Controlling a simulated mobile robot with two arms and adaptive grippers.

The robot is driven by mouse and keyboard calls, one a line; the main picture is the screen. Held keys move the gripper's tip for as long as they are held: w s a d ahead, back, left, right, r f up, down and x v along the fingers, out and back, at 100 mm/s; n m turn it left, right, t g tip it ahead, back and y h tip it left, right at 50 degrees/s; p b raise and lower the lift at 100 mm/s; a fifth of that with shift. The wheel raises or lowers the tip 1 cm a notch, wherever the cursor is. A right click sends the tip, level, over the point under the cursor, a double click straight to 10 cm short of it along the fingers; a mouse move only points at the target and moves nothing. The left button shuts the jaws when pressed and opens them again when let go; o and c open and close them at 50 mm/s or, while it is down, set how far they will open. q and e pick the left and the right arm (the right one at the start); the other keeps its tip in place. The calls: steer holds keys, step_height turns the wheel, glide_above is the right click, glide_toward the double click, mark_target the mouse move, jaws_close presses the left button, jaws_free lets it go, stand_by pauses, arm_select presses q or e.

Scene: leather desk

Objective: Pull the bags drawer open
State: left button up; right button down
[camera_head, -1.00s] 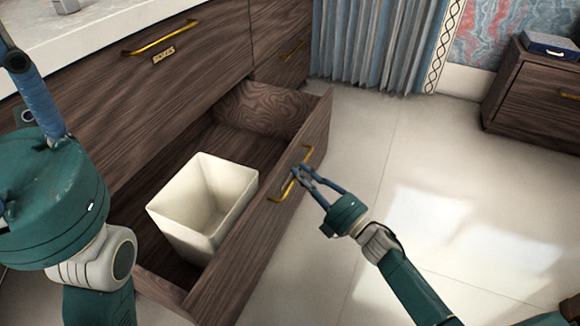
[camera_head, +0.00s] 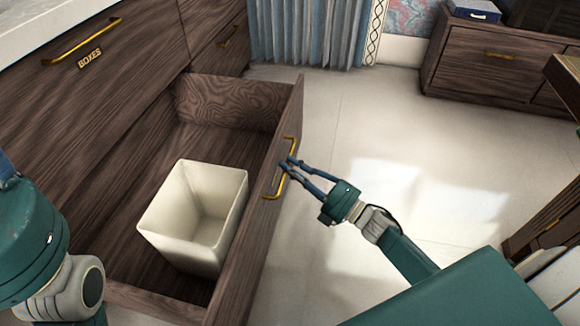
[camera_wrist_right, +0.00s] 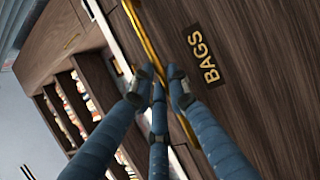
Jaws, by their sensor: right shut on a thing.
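The dark wooden bags drawer (camera_head: 256,245) stands far out from its cabinet. Its "BAGS" label (camera_wrist_right: 207,58) shows in the right wrist view. My right gripper (camera_head: 285,166) is shut on the drawer's gold handle (camera_head: 271,194). In the right wrist view the handle (camera_wrist_right: 139,35) runs between the blue fingers (camera_wrist_right: 158,84). A cream square bin (camera_head: 184,250) stands upright inside the drawer. My left gripper (camera_head: 7,168) shows only in part at the left edge, away from the drawer; its fingers are mostly out of frame.
A shut drawer labelled "BOXES" (camera_head: 130,75) is above, under a pale countertop (camera_head: 45,20). A low wooden cabinet (camera_head: 465,70) with a small blue box (camera_head: 474,11) stands at the back right. The pale tiled floor (camera_head: 350,130) beyond the handle is clear.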

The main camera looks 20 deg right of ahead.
steer(key=shift+a, duration=0.1)
steer(key=c, duration=1.7)
jaws_free()
steer(key=shift+o, duration=0.2)
steer(key=v, duration=1.2)
